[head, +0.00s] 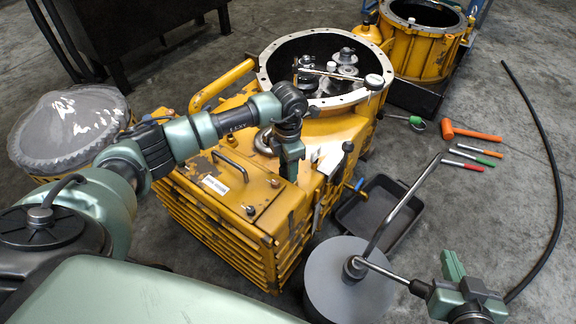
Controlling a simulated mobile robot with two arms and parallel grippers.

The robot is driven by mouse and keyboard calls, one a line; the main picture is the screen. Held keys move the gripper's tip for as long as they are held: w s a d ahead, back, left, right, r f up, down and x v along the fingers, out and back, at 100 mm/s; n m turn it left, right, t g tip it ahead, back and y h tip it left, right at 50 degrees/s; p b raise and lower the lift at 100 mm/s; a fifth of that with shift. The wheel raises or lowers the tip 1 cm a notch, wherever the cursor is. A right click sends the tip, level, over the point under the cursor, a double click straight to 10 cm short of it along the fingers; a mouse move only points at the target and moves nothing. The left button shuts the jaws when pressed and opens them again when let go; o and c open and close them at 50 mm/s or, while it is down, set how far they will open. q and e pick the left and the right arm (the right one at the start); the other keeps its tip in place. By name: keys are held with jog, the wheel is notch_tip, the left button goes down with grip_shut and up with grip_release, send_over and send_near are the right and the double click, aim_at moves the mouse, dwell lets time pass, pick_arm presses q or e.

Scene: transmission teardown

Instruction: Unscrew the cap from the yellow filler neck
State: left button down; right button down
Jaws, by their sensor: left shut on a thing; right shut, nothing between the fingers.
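My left gripper (290,169) points down over the top of the yellow transmission housing (228,222). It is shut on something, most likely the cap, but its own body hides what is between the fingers. I cannot make out the cap or the yellow filler neck, or whether the threads are still engaged. My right gripper (455,268) is at the lower right, shut and empty, beside a bent grey metal rod and well away from the housing.
A round opening (330,100) with gears lies behind the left gripper. A grey round disc (342,290) stands in front of the housing. A black tray (372,225) and tools, including an orange mallet (470,133), lie on the floor to the right. A black hose (552,165) curves at far right.

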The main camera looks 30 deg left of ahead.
jog(key=shift+s+d+f+g+h, duration=0.15)
jog(key=shift+s+d+f+g, duration=0.1)
jog(key=shift+s+f+g, duration=0.2)
jog(key=shift+s+d+f+g+h, duration=0.15)
jog(key=shift+s+d+f+g, duration=0.05)
jog(key=shift+s+f+g, duration=0.25)
jog(key=shift+f, duration=0.1)
